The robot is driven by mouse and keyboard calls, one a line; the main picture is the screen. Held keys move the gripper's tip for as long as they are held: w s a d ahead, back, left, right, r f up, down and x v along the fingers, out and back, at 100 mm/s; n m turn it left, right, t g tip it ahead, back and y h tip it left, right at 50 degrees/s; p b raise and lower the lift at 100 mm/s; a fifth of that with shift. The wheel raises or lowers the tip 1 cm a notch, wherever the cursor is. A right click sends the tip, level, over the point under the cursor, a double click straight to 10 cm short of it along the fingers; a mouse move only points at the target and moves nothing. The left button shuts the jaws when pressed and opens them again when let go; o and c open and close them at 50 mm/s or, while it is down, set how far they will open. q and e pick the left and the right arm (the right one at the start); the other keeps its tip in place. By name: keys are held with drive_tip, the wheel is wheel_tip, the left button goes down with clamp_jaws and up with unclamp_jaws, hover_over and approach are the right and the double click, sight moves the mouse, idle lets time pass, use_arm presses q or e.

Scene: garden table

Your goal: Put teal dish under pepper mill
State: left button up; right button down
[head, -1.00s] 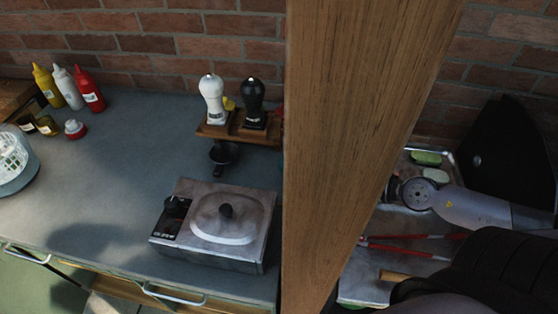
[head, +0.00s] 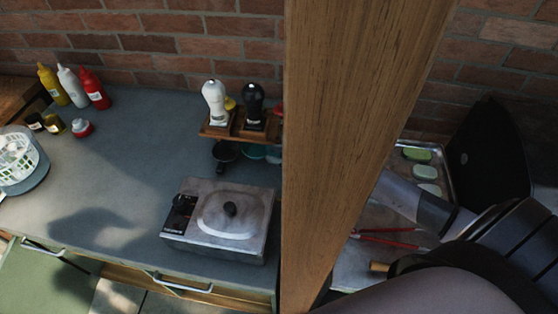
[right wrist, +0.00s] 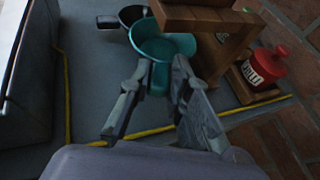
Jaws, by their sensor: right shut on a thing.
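The black mill (head: 254,105) and the white mill (head: 214,102) stand upright on a small wooden rack (head: 220,131); no label tells which holds pepper. In the right wrist view my right gripper (right wrist: 160,68) is shut on the teal dish (right wrist: 153,46), which shows tilted beside the wooden rack (right wrist: 195,17). A second teal piece (right wrist: 186,42) shows just right of it. In the head view teal (head: 252,151) shows under the rack, beside a black cup (head: 226,151). There the wooden post hides my right gripper. My left gripper is out of view.
The thick wooden post (head: 350,130) splits the head view. A grey cooker with a lid (head: 222,222) stands in front of the rack. The counter (head: 125,165) left of the cooker is clear.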

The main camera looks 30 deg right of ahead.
sight(280, 172)
drive_tip(key=shift+f+b, duration=0.4)
drive_tip(key=shift+f, duration=1.25)
drive_tip(key=shift+f, duration=0.1)
drive_tip(key=c, duration=1.5)
unclamp_jaws()
drive_tip(key=shift+s+d, duration=0.1)
drive_tip(key=shift+s, duration=0.05)
drive_tip(key=shift+b+v, duration=1.95)
drive_tip(key=shift+v, duration=3.95)
